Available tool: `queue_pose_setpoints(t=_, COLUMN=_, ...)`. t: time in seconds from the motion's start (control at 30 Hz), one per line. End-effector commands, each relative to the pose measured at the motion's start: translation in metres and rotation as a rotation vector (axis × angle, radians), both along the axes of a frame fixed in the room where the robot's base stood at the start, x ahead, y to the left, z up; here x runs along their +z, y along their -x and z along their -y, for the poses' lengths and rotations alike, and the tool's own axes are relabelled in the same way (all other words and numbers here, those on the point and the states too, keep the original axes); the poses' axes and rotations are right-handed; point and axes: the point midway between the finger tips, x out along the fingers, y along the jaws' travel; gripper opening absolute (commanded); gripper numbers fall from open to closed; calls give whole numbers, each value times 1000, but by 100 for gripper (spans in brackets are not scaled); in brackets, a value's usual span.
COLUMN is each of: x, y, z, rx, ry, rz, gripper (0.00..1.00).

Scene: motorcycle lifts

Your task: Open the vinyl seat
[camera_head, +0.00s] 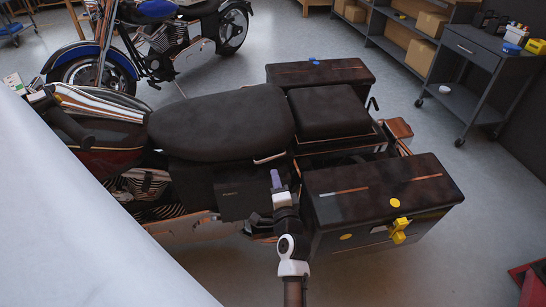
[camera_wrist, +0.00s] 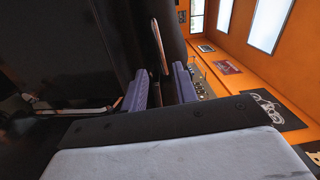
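The black vinyl seat (camera_head: 225,122) lies flat, closed on the motorcycle in the head view. A thin metal handle (camera_head: 270,158) shows at its near lower edge. My gripper (camera_head: 276,179) is just below this handle, beside the bike's dark side panel. In the wrist view my gripper (camera_wrist: 160,88) has its two purple fingers apart, with nothing seen clamped between them. The metal handle (camera_wrist: 161,46) stands ahead of the fingers, in line with the gap, against a dark surface. Whether its lower end reaches between the fingertips I cannot tell.
A dark side case (camera_head: 385,190) with yellow latches sits just right of my arm. A smaller rear seat pad (camera_head: 330,110) and another case (camera_head: 320,73) lie behind. A blue motorcycle (camera_head: 150,45) and a tool cart (camera_head: 475,75) stand farther off. The near floor right is mostly clear.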

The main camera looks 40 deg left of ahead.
Motion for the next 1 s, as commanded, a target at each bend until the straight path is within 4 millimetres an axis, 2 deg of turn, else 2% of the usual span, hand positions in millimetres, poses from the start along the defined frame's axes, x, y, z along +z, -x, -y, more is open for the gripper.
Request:
queue_pose_setpoints(t=0.2, x=6, y=-29, z=-35, rx=1, ry=-2, rz=3, gripper=29)
queue_pose_setpoints(t=0.43, x=6, y=-51, z=-61, rx=0, ry=1, rz=2, gripper=29)
queue_pose_setpoints(t=0.63, x=6, y=-61, z=-72, rx=-1, ry=0, rz=3, gripper=29)
queue_pose_setpoints(t=0.93, x=6, y=-61, z=-73, rx=-1, ry=0, rz=2, gripper=29)
queue_pose_setpoints(t=1.0, x=6, y=-61, z=-73, rx=-1, ry=0, rz=2, gripper=21)
